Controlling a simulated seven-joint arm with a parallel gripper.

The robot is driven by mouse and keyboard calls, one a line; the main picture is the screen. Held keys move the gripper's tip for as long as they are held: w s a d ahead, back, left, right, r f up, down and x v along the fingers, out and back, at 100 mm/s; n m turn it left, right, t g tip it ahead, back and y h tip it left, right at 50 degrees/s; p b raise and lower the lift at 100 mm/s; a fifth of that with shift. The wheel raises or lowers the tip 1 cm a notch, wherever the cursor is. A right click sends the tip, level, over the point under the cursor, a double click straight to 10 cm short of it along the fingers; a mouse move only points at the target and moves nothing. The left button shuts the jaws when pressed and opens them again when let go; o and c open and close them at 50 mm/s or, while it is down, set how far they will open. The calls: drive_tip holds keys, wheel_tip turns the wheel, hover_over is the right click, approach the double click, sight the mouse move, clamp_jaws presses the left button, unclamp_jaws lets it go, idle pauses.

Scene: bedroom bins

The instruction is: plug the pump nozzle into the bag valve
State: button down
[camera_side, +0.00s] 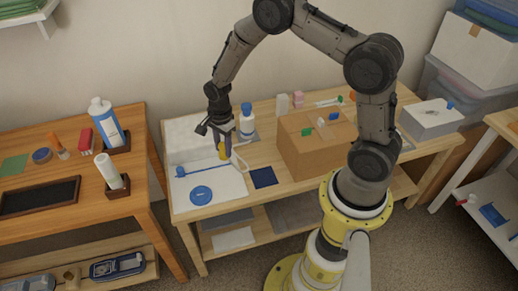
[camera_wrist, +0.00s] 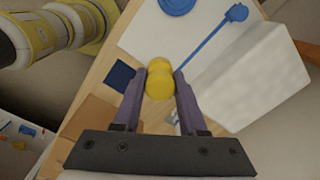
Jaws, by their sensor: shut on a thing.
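My gripper (camera_side: 220,135) is shut on a yellow piece (camera_side: 223,151), which looks like the pump nozzle, and holds it upright above the work table. In the wrist view the yellow nozzle (camera_wrist: 160,78) sits between the two fingers of my gripper (camera_wrist: 161,85). A pale hose (camera_side: 239,161) curves beside it. The flat white bag (camera_side: 226,186) lies on the table below. The round blue valve (camera_side: 201,192) is on the bag, to the front left of the nozzle and apart from it. The valve also shows at the wrist view's top edge (camera_wrist: 177,5).
A blue strip with a knob (camera_side: 203,169) lies across the bag. A white block (camera_side: 187,138) stands behind. A dark blue square (camera_side: 264,177), a blue-capped bottle (camera_side: 247,120) and a cardboard box (camera_side: 316,145) are to the right. Space above the valve looks clear.

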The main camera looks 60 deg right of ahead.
drive_tip(key=shift+w+a+f+n, duration=0.35)
drive_tip(key=shift+w+a+f, duration=0.45)
drive_tip(key=shift+a+f, duration=0.9)
drive_tip(key=shift+w+a+f+n, duration=0.4)
drive_tip(key=shift+w+a+f, duration=0.45)
drive_tip(key=shift+a+f, duration=0.85)
drive_tip(key=shift+w+a+f+n, duration=0.35)
drive_tip(key=shift+w+a+f, duration=0.45)
drive_tip(key=shift+a+f, duration=0.9)
drive_tip(key=shift+d+f, duration=0.25)
drive_tip(key=shift+f, duration=0.65)
drive_tip(key=shift+c, duration=1.9)
unclamp_jaws()
